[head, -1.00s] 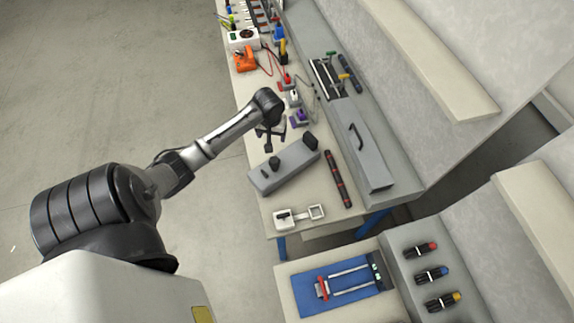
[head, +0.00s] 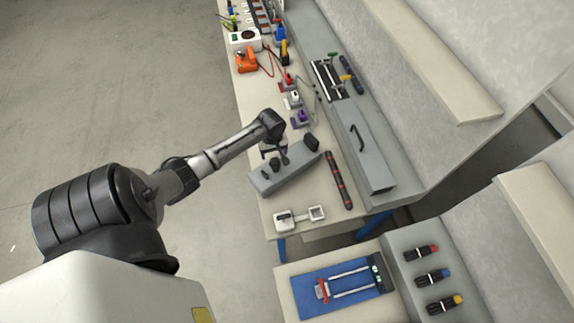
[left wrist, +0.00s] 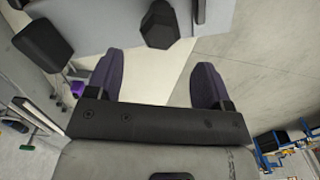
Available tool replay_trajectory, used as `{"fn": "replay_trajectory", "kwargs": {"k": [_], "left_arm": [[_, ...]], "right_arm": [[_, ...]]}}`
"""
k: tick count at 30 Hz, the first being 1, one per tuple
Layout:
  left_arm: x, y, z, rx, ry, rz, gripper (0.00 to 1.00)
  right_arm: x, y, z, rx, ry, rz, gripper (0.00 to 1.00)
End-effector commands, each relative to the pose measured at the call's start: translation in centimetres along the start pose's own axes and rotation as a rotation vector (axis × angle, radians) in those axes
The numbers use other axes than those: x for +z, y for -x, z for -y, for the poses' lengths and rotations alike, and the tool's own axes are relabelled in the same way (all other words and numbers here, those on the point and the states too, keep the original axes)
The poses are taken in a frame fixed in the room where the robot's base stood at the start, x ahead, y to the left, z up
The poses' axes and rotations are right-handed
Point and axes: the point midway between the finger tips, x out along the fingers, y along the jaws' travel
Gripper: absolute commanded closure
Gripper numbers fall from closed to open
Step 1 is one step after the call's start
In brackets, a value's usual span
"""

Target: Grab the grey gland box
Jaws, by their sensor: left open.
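The grey gland box (head: 292,180) is a long grey block with black glands on it, lying on the near part of the workbench. My left gripper (head: 277,160) is over the box by its middle glands. It is open and hides a little of the box behind it. In the left wrist view the box (left wrist: 95,22) fills part of the top, with one black gland (left wrist: 160,25) just beyond the gap between the fingers. The left gripper (left wrist: 158,80) shows its two dark fingers spread, with nothing between them. My right gripper is not in view.
A dark red-marked rod (head: 338,180) lies right of the box, and a grey case with a black handle (head: 362,150) beyond it. A white device with a square frame (head: 298,217) is in front. Small connectors (head: 299,119) and an orange tool (head: 246,62) lie farther back.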

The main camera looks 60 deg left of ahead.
Motion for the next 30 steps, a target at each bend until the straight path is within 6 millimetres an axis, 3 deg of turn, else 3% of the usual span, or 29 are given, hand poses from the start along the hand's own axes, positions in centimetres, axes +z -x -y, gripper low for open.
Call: {"fn": "replay_trajectory", "kwargs": {"k": [5,18,27,30], "left_arm": [[0.0,-0.7,0.0,0.001,-0.001,0.0,0.26],[-0.1,-5.4,-0.1,0.001,-0.001,-0.001,0.26],[-0.1,-5.7,-0.1,0.001,-0.001,-0.001,0.26],[-0.1,-5.6,-0.1,0.001,-0.001,-0.001,0.36]], "right_arm": [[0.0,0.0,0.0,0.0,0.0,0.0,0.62],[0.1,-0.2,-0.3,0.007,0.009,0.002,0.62],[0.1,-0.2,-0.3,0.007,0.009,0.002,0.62],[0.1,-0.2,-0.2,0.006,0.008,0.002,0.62]]}}
